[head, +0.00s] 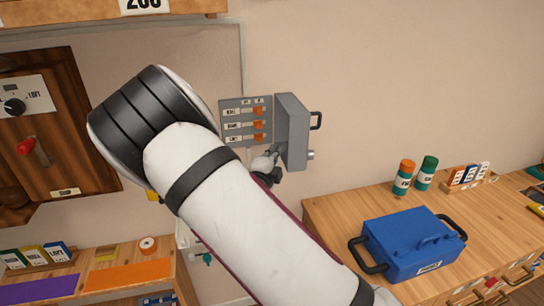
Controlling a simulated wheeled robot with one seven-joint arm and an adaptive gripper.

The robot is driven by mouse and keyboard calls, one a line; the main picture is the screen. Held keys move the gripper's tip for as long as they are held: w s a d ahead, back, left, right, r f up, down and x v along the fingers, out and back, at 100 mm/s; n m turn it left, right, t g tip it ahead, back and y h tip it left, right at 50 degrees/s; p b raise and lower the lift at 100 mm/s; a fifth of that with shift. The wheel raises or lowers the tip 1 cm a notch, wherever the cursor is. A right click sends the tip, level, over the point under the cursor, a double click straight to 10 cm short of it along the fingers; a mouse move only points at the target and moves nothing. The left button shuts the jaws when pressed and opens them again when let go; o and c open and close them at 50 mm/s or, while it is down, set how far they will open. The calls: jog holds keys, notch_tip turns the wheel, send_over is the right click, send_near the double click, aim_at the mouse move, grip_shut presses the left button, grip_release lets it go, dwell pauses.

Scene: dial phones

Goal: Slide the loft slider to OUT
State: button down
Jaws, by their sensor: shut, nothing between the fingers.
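A grey slider panel (233,104) is on the wall in the middle of the head view, beside an opened-out grey box door (291,132). It has three labelled rows, with an upper orange knob (258,111), a middle orange knob (259,124) and a lower orange knob (259,138), all toward the right of their slots. The row labels and headings are too small to read surely, so I cannot tell which row is loft. My gripper (268,160) is just below the lower row, shut and empty, partly hidden behind my arm. Contact with the panel cannot be told.
A wooden board with a dial (14,106) and a red-handled lever (27,146) is at left. A blue toolbox (410,246) and an orange-capped bottle (403,176) stand on the right wooden cabinet. The wall right of the grey box is clear.

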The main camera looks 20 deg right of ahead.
aim_at(262, 139)
jog(key=x, duration=0.5)
jog(key=shift+w+d, duration=0.15)
jog(key=shift+w+a+f, duration=0.1)
jog(key=shift+w+a, duration=0.1)
jog(key=shift+a, duration=0.4)
jog(key=shift+w+a+f, duration=0.1)
jog(key=shift+w+a, duration=0.1)
jog(key=shift+a, duration=0.45)
jog(key=shift+w+a+f, duration=0.1)
jog(key=shift+w+a, duration=0.15)
jog(key=shift+a, duration=0.35)
jog(key=a, duration=0.3)
jog(key=shift+a, duration=0.3)
